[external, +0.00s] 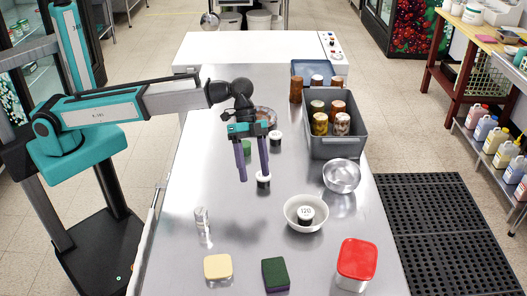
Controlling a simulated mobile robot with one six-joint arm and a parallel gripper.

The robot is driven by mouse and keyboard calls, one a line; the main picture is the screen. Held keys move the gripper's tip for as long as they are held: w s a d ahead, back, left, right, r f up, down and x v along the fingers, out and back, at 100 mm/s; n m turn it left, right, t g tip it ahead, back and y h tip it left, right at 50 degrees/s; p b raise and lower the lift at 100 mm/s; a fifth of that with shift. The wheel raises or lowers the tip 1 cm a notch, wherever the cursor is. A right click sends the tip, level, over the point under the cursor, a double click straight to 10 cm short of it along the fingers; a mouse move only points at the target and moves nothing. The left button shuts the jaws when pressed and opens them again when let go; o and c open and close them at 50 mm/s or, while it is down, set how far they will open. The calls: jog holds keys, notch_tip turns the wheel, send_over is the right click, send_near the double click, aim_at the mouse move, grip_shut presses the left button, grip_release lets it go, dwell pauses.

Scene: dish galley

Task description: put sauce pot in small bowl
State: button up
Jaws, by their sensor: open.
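A small dark pot with a white top marked "120" (305,216) sits inside the small white bowl (291,222) on the steel table. It looks upright. My gripper (253,176) is open and points down over the table, left of and behind the bowl, with nothing between its fingers. A similar dark pot with a white top (263,181) stands beside the right fingertip; I cannot tell whether they touch. Another such pot (275,138) stands farther back. A shiny metal bowl (341,176) is behind and right of the white bowl.
A grey crate (336,147) with several jars stands at the back right. A clear shaker (202,220) stands at the left. The table between shaker and bowl is clear.

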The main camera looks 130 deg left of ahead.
jog(key=s+a+f+m+t+b, duration=0.1)
jog(key=s+a+f+t+b, duration=0.1)
jog(key=s, duration=0.3)
jog(key=s+a+f+t+b, duration=0.2)
jog(key=s+a+t+b, duration=0.1)
jog(key=s+a+b, duration=0.1)
jog(key=s+a+f+m+t+b, duration=0.1)
jog(key=s+a+f+t+b, duration=0.1)
jog(key=s, duration=0.5)
jog(key=shift+s+a+f+m+y+b, duration=0.1)
jog(key=shift+s+a+f+y+b, duration=0.05)
jog(key=shift+a, duration=0.3)
jog(key=shift+s+a+f+m+y+b, duration=0.1)
jog(key=shift+a+f, duration=0.05)
jog(key=shift+a, duration=0.35)
jog(key=shift+s+a+f+m+y+b, duration=0.1)
jog(key=shift+s+a+f+y+b, duration=0.05)
jog(key=shift+a, duration=0.3)
jog(key=shift+s+a+t, duration=0.15)
jog(key=shift+t, duration=0.15)
jog(key=p, duration=0.2)
send_near(263, 180)
jog(key=shift+w+a+f, duration=0.15)
jog(key=shift+w+f, duration=0.4)
jog(key=shift+w, duration=0.15)
jog(key=shift+w+a+f, duration=0.2)
jog(key=shift+w+f, duration=0.3)
jog(key=shift+w, duration=0.2)
jog(key=shift+w, duration=0.1)
